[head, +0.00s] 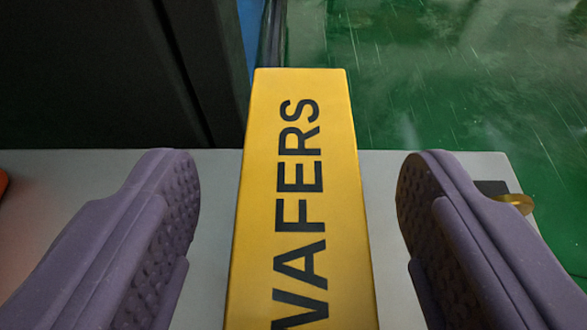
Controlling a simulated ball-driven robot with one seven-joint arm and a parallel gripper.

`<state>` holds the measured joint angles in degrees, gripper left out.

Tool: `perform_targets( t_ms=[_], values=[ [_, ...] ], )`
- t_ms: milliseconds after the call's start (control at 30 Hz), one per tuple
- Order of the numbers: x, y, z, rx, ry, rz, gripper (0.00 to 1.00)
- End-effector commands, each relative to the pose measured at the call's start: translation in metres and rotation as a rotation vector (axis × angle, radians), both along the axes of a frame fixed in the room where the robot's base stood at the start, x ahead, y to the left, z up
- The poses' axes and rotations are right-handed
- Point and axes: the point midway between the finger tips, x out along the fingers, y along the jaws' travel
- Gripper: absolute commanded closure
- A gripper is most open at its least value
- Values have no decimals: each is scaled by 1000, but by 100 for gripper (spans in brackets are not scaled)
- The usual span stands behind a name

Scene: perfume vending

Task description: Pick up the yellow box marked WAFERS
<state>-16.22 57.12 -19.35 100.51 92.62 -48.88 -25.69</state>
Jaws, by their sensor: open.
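The yellow box marked WAFERS (340,215) stands in the middle of the head view, its dark lettering running along its length. Its near end is cut off by the bottom edge of the picture. My gripper (300,200) is open, with one purple padded finger to the left of the box and one to the right. A visible gap lies between each finger and the box, so neither finger touches it.
The box is over a light grey surface (215,255) whose far edge lies behind it. A dark object with a gold ring-like part (515,202) sits behind the right finger. An orange thing (3,182) shows at the left edge. A dark panel (80,75) rises behind, beside green floor (440,75).

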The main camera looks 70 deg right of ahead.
Motion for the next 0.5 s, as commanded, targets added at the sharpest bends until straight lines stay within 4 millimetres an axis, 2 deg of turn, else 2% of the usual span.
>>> perform_targets(
  t_ms=[33,100,300,500],
  values=[
    [2,-7,-8,-1,2,-1,32],
    [4,-13,-9,1,1,0,32],
    [5,-14,-7,1,1,1,32],
    [5,-14,-7,1,1,1,78]
  ],
)
